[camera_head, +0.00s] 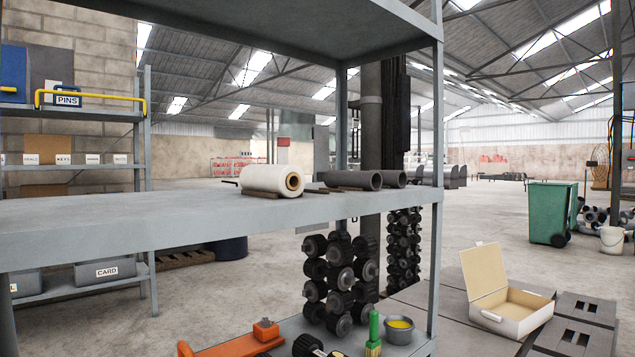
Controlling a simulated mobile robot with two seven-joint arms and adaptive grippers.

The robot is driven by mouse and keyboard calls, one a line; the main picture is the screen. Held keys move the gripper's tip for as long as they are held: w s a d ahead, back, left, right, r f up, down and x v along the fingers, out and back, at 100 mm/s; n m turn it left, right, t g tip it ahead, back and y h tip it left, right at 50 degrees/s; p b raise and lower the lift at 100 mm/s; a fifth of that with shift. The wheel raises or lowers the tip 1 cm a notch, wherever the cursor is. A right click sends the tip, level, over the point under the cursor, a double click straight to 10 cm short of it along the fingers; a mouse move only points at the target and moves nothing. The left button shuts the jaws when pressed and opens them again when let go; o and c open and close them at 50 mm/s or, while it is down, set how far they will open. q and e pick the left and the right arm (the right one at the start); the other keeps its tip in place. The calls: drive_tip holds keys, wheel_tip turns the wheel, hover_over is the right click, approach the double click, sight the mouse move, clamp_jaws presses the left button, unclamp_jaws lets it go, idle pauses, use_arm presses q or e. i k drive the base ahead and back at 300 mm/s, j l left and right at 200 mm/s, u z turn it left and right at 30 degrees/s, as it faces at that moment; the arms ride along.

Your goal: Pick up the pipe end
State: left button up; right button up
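Two dark grey hollow tubes lie on the upper grey shelf, right of a white roll; the nearer pipe piece (352,180) shows its round open mouth to the right. The other pipe piece (392,178) lies just right of it, also with its open mouth showing. I cannot tell which of them is the pipe end. A flat brown strip shows under the nearer one. Neither of my grippers is in view.
The white roll (268,180) lies left on the shelf board (150,215). A shelf post (437,200) stands right of the pipes. Below are stacked dark rollers (340,285), an orange tool (235,345) and a grey bowl (399,329). An open box (503,297) stands right.

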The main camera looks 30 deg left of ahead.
sight(370, 181)
drive_tip(key=i+l+u, duration=0.75)
drive_tip(key=u, duration=0.15)
drive_tip(key=i+l+u, duration=0.2)
drive_tip(key=l, duration=0.15)
drive_tip(key=l+u, duration=0.15)
drive_tip(key=l, duration=0.25)
drive_tip(key=i+l+u, duration=0.2)
drive_tip(key=l, duration=0.15)
drive_tip(key=k, duration=0.1)
